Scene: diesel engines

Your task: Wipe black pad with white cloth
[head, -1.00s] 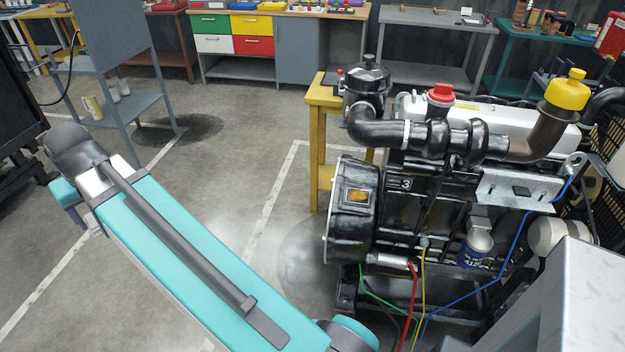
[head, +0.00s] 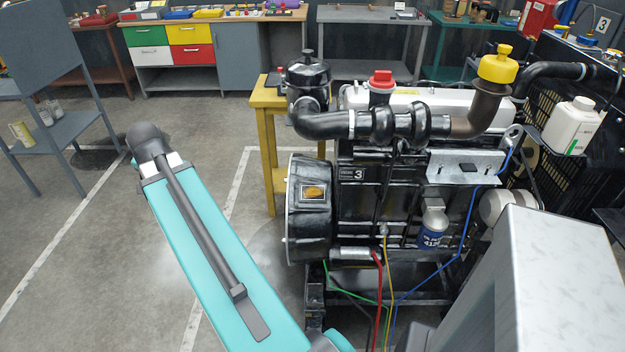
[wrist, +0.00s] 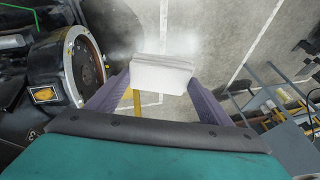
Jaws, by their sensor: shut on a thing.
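A white folded cloth (wrist: 162,72) is held between the two purple fingers of my gripper (wrist: 160,84) in the wrist view. The gripper is shut on it, with open floor behind it. A small black pad (head: 468,168) lies on the grey metal bracket (head: 450,172) on the side of the engine in the head view. The pad cannot be made out in the wrist view.
The black engine (head: 385,195) has a yellow-capped pipe (head: 490,85), red cap and loose coloured wires. A yellow stand (head: 266,150) is behind it. A white bottle (head: 572,127) is at right. Floor is clear left of the engine, up to a grey shelf stand (head: 50,130).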

